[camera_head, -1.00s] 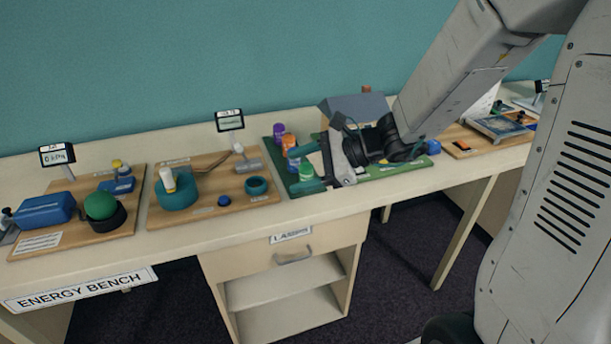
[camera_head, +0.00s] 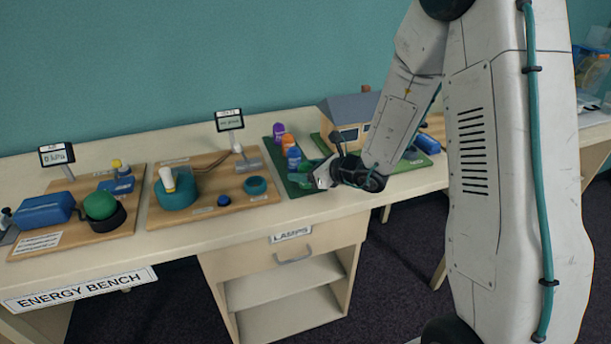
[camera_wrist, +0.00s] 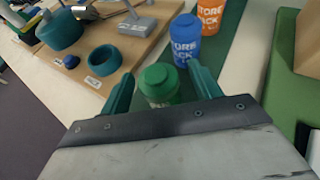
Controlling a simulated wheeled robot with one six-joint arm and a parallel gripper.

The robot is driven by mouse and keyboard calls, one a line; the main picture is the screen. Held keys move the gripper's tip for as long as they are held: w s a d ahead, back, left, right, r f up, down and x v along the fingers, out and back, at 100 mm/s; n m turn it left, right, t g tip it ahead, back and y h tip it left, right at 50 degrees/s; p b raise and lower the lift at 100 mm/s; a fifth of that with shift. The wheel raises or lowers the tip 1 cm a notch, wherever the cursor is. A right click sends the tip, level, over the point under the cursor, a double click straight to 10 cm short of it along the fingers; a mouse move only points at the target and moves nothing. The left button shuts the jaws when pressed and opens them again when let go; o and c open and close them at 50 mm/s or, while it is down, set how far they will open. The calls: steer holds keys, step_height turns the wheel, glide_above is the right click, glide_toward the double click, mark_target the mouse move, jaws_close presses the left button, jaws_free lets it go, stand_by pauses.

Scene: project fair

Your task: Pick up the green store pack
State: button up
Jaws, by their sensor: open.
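The green store pack (camera_wrist: 160,84) stands upright on a dark green mat (camera_wrist: 226,50) in the wrist view. My gripper (camera_wrist: 160,88) is open, with one teal finger on each side of the green pack. I cannot tell whether either finger touches it. In the head view my gripper (camera_head: 306,178) is at the front of the green mat, and the green pack is hard to tell apart from the teal fingers. The blue store pack (camera_wrist: 185,40) stands just behind the green one, and the orange store pack (camera_wrist: 209,14) stands farther back.
A purple pack (camera_head: 279,132) stands at the back of the mat. A wooden board (camera_head: 215,203) with teal rings lies to the left. A model house (camera_head: 349,115) on a green base stands to the right, close to my arm. A drawer labelled LAMPS (camera_head: 290,252) is below.

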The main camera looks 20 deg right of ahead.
steer(key=shift+x, duration=0.85)
steer(key=c, duration=1.1)
